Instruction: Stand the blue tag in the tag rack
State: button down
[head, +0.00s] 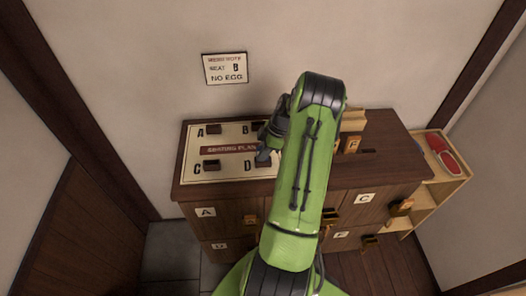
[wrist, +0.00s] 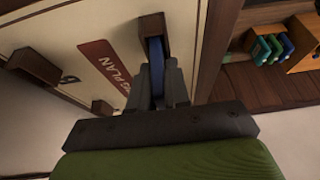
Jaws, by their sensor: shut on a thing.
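My gripper (wrist: 158,82) is shut on the blue tag (wrist: 156,62), a thin strip between its fingers. The tag's far end meets a small brown block (wrist: 152,30) on the seating plan board. I cannot tell whether it sits in that block or only touches it. In the head view my gripper (head: 264,156) is low over the board beside D, and my arm partly covers it; the tag cannot be made out there. A small holder with several blue and green tags (wrist: 268,48) shows at the right of the wrist view; I cannot tell if this is the tag rack.
The seating plan board (head: 193,150) lies on a dark wooden cabinet (head: 395,150) with lettered drawer fronts. A wall sign (head: 225,68) reads seat B, no egg. A pale shelf (head: 435,190) with a red item stands at the right. The cabinet top's right end is mostly clear.

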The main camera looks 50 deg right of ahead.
jog(key=shift+f+b, duration=0.25)
jog(key=shift+b, duration=0.1)
jog(key=c, duration=1.1)
grip_release()
jog(key=shift+r+p, duration=0.15)
jog(key=shift+p, duration=0.2)
